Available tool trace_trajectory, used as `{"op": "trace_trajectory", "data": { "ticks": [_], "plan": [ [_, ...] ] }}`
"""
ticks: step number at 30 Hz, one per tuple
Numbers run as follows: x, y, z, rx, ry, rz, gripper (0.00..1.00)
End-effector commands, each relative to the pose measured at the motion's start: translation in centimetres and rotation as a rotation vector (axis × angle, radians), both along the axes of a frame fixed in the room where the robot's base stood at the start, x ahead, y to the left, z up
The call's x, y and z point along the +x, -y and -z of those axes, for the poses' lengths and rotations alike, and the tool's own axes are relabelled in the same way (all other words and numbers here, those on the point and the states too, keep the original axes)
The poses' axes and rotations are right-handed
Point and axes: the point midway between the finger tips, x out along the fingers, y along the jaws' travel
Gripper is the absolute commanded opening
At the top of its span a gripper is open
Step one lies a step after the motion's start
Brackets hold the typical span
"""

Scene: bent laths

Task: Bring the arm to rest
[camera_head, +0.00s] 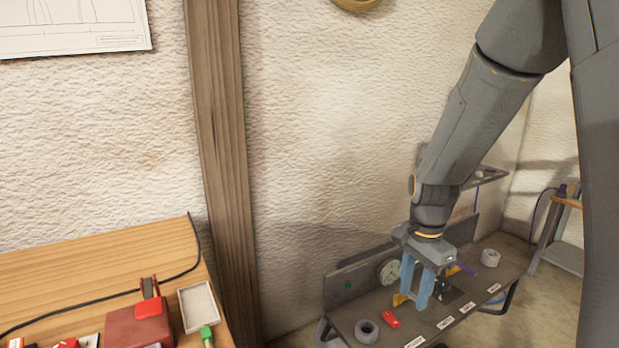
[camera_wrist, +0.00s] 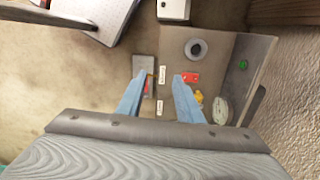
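My gripper (camera_head: 415,292) hangs from my arm with its two blue fingers pointing down, in front of and above a dark grey rack shelf (camera_head: 370,323). In the wrist view my gripper (camera_wrist: 159,78) has its fingers apart, and I see nothing held between them. The shelf also shows in the wrist view (camera_wrist: 215,75), beyond the fingertips. My arm reaches down from the upper right in the head view. Whether a fingertip touches anything on the shelf I cannot tell.
The shelf carries a grey tape roll (camera_head: 367,331), a red item (camera_head: 390,319), a round dial (camera_head: 389,272), a white roll (camera_head: 490,258) and white labels. A wooden bench (camera_head: 90,270) with a red box (camera_head: 138,328) and a white tray (camera_head: 198,307) stands left. A wooden post (camera_head: 222,170) runs up the wall.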

Motion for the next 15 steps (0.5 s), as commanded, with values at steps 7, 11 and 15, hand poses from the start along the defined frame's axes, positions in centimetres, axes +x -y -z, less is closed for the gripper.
{"op": "trace_trajectory", "data": {
  "ticks": [7,11,15],
  "plan": [
    [-8.0,-2.6,-1.4,-0.008,0.006,-0.592,0.33],
    [-11.7,-3.5,-1.6,-0.012,0.007,-0.859,0.33],
    [-14.2,-4.0,-1.6,-0.015,0.009,-1.051,0.33]
  ]
}}
